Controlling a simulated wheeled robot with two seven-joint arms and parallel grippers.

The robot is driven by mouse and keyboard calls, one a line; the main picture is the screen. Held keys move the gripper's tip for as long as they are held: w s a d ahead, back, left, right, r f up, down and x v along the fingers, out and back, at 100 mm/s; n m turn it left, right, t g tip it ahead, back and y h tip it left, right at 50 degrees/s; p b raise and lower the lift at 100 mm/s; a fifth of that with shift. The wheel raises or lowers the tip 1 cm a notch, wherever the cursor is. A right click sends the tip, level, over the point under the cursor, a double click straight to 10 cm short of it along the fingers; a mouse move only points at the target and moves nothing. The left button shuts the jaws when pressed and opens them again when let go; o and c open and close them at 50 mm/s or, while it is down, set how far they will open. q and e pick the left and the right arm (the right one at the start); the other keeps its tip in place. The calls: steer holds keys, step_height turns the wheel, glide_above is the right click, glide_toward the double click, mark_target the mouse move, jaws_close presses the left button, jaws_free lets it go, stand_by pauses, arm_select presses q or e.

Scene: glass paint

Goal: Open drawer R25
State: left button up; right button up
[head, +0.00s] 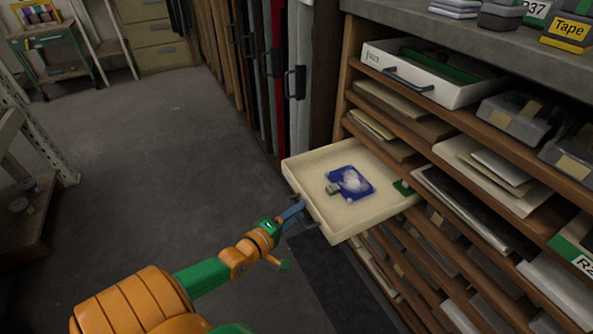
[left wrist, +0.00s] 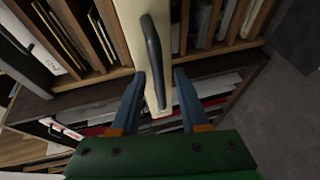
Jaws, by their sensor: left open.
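A cream drawer (head: 300,172) stands pulled well out of the wooden rack in the head view. A blue patterned square (head: 352,183) and a small green piece (head: 332,189) lie in it. Its label is not visible, so I cannot tell whether it is R25. My left gripper (head: 296,211) is at the drawer's front, by its dark handle. In the left wrist view the cream drawer front (left wrist: 132,20) and dark handle (left wrist: 154,55) show ahead of my left gripper (left wrist: 160,76). The fingers are apart, with the handle's end between them. My right gripper is out of view.
The wooden rack (head: 468,140) holds flat sheets and boxes on several shelves. A white drawer (head: 440,98) above is also partly out. Tall panels with dark handles (head: 294,82) stand behind the cream drawer. The grey floor (head: 150,150) at left is mostly clear.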

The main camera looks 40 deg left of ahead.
arm_select(q)
steer(key=s+r+p, duration=0.1)
steer(key=s+p, duration=0.1)
steer(key=s, duration=0.5)
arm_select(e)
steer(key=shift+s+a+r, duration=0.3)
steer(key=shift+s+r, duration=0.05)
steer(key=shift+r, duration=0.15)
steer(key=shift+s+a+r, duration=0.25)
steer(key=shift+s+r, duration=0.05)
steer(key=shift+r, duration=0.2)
arm_select(q)
steer(key=shift+r, duration=0.1)
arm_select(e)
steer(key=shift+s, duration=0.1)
